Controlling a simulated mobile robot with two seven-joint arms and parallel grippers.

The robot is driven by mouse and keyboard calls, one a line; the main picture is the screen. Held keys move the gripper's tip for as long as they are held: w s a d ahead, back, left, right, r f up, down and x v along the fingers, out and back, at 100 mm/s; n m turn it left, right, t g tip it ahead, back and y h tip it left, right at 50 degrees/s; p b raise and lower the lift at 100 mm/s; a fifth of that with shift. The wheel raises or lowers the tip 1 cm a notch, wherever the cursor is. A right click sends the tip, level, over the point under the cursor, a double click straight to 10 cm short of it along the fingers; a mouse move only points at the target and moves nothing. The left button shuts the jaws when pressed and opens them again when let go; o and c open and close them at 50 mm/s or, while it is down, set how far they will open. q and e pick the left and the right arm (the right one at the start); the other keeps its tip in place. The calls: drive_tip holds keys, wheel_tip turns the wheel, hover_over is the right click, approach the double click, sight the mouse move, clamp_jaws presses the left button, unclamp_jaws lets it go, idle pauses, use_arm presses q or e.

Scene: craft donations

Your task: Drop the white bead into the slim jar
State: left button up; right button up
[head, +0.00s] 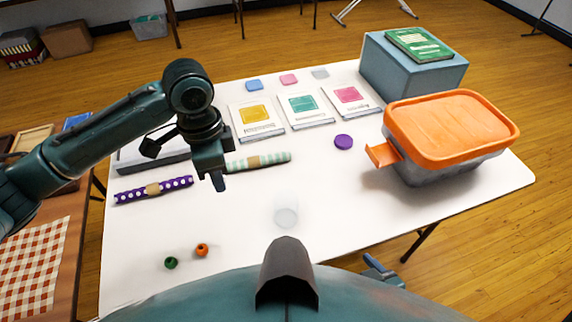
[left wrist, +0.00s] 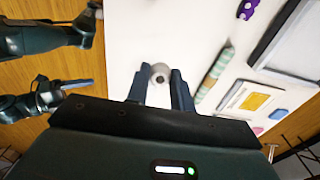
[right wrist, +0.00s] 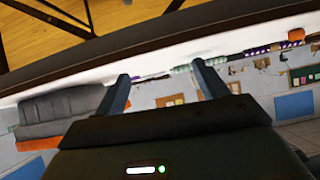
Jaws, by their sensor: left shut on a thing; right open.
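A small clear jar (head: 286,213) stands on the white table near its front middle, faint against the white. My left gripper (head: 219,185) is above the table, to the left of the jar and apart from it. In the left wrist view my left gripper (left wrist: 158,85) is shut on the white bead (left wrist: 160,70), which sits between the fingertips with a dark hole showing. The bead is hidden in the head view. My right gripper (head: 376,268) shows partly beyond the table's front edge. In the right wrist view its fingers (right wrist: 160,75) are apart and empty.
A green bead (head: 171,263) and an orange bead (head: 201,249) lie front left. A purple dotted roll (head: 153,190) and a striped roll (head: 259,162) lie near my left arm. A purple disc (head: 343,141) and an orange-lidded bin (head: 450,125) are to the right.

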use_arm(q)
drive_tip(key=w+d+m, duration=0.2)
drive_tip(key=d+m, duration=0.3)
drive_tip(key=m, duration=0.6)
drive_tip(key=m+p, duration=0.2)
drive_tip(key=m, duration=1.4)
hover_over(286, 209)
drive_tip(key=w, duration=0.2)
drive_tip(key=f, duration=0.2)
drive_tip(key=shift+w+f+b, duration=0.2)
drive_tip(key=shift+f+b, duration=1.65)
drive_tip(key=shift+b, duration=0.55)
use_arm(e)
drive_tip(key=shift+w+a+f+y, duration=0.15)
drive_tip(key=shift+a+y, duration=0.15)
drive_tip(key=shift+a, duration=0.2)
